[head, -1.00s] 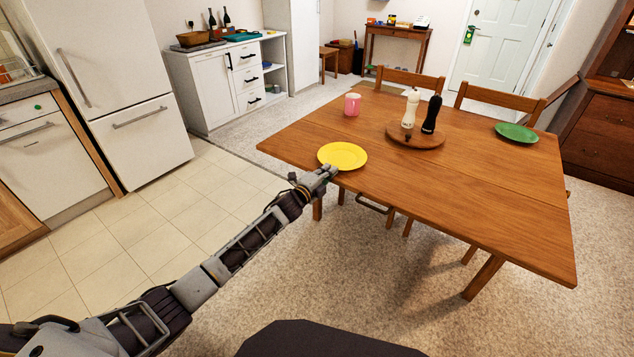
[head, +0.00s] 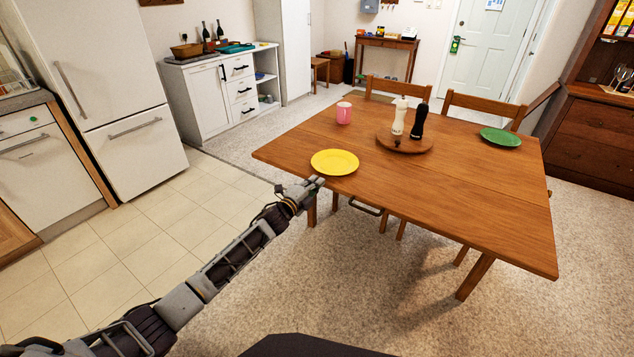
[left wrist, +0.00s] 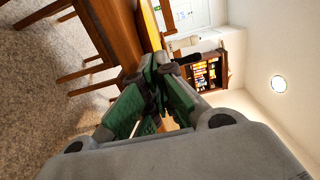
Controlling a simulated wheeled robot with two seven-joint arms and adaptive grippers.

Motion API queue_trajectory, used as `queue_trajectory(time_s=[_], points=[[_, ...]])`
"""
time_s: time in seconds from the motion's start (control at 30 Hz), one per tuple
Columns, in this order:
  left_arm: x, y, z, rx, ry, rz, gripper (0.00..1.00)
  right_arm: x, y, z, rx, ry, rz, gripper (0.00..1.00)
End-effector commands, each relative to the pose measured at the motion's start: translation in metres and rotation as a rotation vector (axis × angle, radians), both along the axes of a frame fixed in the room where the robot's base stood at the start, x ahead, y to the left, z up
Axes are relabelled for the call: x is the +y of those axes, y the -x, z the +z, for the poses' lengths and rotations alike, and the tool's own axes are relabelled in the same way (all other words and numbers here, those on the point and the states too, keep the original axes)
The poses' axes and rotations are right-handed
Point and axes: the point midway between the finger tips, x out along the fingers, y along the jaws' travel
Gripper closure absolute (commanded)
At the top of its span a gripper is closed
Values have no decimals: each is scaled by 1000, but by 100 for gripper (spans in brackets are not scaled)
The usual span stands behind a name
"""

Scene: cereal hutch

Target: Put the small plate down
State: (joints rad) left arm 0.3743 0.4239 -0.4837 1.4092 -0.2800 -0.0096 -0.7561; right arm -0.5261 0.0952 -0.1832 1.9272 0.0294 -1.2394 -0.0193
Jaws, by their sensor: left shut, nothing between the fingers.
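A small yellow plate (head: 335,162) lies flat on the wooden table (head: 480,215), near its left front edge. My left gripper (head: 318,181) is just in front of the plate at the table edge, apart from it and empty. In the left wrist view the fingers of my left gripper (left wrist: 157,88) are closed together with nothing between them. A green plate (head: 500,137) lies at the table's far right. My right gripper does not show in these views.
A pink mug (head: 344,113) stands behind the yellow plate. A round wooden board (head: 415,146) holds a white mill (head: 400,116) and a black mill (head: 419,121). Chairs stand at the table's far side. The table's front right is clear.

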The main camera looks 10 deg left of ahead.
Motion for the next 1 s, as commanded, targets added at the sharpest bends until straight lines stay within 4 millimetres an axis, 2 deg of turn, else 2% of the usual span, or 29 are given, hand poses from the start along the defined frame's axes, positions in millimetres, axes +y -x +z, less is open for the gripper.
queue_trajectory(time_s=[0.43, 0.7, 1.0], points=[[8, 20, 0, 2, -1, 0, 100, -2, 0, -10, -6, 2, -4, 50], [15, 41, -1, 2, -1, 0, 100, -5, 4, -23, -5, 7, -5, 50], [24, 65, -1, 2, -1, 0, 100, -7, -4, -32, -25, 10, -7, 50]])
